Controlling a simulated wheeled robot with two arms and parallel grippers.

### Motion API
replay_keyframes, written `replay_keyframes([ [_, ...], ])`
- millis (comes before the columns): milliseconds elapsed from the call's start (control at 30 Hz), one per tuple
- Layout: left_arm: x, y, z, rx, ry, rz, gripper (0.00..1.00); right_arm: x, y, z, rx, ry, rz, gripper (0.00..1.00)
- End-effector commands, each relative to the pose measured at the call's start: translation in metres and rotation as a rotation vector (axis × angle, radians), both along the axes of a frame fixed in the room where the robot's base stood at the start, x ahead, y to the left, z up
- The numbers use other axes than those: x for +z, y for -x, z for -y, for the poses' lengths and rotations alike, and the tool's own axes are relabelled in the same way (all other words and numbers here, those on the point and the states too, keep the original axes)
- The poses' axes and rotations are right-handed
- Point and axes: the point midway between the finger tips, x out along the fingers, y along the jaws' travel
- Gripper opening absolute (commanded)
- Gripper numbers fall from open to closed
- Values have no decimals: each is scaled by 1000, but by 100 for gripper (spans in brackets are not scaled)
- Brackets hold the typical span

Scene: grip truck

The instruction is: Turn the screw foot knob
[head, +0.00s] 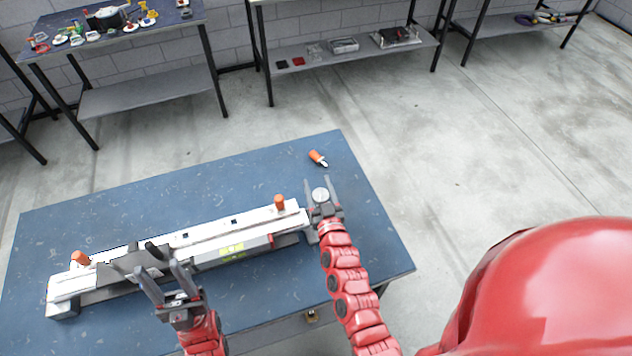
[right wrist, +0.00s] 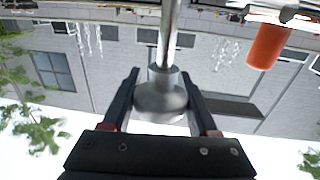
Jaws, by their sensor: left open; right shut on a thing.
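The screw foot knob (right wrist: 160,98) is a grey, rounded piece on a shiny metal shaft. It sits between the two dark fingers of my right gripper (right wrist: 160,92) in the right wrist view. In the head view my right gripper (head: 322,194) is at the right end of the long white and grey rail device (head: 205,232), shut on the knob (head: 320,194), which shows as a round grey face. My left gripper (head: 164,282) is open and empty in front of the device's left part, near its dark grey bracket.
The device lies along the blue table (head: 120,207), with orange knobs on its left end (head: 81,258) and right end (head: 279,202). A loose orange-handled part (head: 317,158) lies behind my right gripper. The table's back left is clear. Other tables stand along the wall.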

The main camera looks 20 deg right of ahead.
Motion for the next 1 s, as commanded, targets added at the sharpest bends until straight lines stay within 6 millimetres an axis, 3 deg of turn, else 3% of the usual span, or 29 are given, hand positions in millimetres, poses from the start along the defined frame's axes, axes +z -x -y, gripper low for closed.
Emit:
replay_keyframes([
  [33,10,0,0,0,0,0,50,2,1,2,-31,-6,-8,4],
  [200,20,0,0,0,0,0,50,1,1,5,-123,-4,-7,4],
  [700,23,0,0,0,0,0,50,-1,1,4,-171,0,-3,4],
  [733,23,0,0,0,0,0,50,-1,1,4,-171,0,-3,65],
  [867,23,0,0,0,0,0,50,-1,1,4,-170,0,-3,88],
  [1000,23,0,0,0,0,0,50,0,1,4,-170,0,-2,89],
])
